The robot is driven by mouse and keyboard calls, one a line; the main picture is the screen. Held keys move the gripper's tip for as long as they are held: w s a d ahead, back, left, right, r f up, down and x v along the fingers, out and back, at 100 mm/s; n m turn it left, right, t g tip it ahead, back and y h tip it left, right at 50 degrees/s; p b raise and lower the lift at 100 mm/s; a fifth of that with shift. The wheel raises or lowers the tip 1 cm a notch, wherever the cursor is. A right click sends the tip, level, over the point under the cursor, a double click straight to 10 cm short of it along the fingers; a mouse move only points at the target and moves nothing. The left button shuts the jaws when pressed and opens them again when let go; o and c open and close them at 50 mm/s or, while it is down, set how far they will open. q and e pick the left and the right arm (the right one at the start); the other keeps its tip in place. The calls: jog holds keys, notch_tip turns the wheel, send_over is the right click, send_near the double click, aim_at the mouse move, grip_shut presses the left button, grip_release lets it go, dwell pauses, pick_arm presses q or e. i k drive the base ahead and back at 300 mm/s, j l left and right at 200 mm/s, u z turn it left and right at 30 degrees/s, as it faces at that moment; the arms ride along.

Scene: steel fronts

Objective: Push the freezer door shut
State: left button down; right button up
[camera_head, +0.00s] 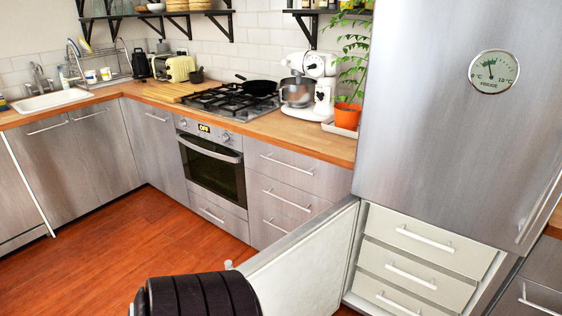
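The freezer door (305,268) stands wide open below the tall steel fridge (430,120). Its pale inner face shows, and it swings out from the freezer's left side toward the bottom middle. White freezer drawers (420,262) with bar handles are exposed in the open compartment and sit pushed in. A dark ribbed part of my own body at the bottom covers the near end of the door. I cannot tell whether it touches the door. Neither of my gripper's fingers shows in this view.
The wooden floor (130,245) is clear left of the door. Steel drawers (290,192) and the oven (213,165) stand behind it. The counter holds a stove (225,102), a stand mixer (310,85) and a potted plant (348,115).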

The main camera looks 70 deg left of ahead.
aim_at(303, 273)
jog(key=k+j, duration=0.1)
jog(key=j, duration=0.5)
jog(key=k+j, duration=0.1)
jog(key=j, duration=0.5)
jog(key=k+j, duration=0.1)
jog(key=j, duration=0.45)
jog(key=k+j, duration=0.1)
jog(key=j, duration=0.5)
jog(key=k+j, duration=0.1)
jog(key=j, duration=0.5)
jog(key=k+j, duration=0.1)
jog(key=j, duration=0.5)
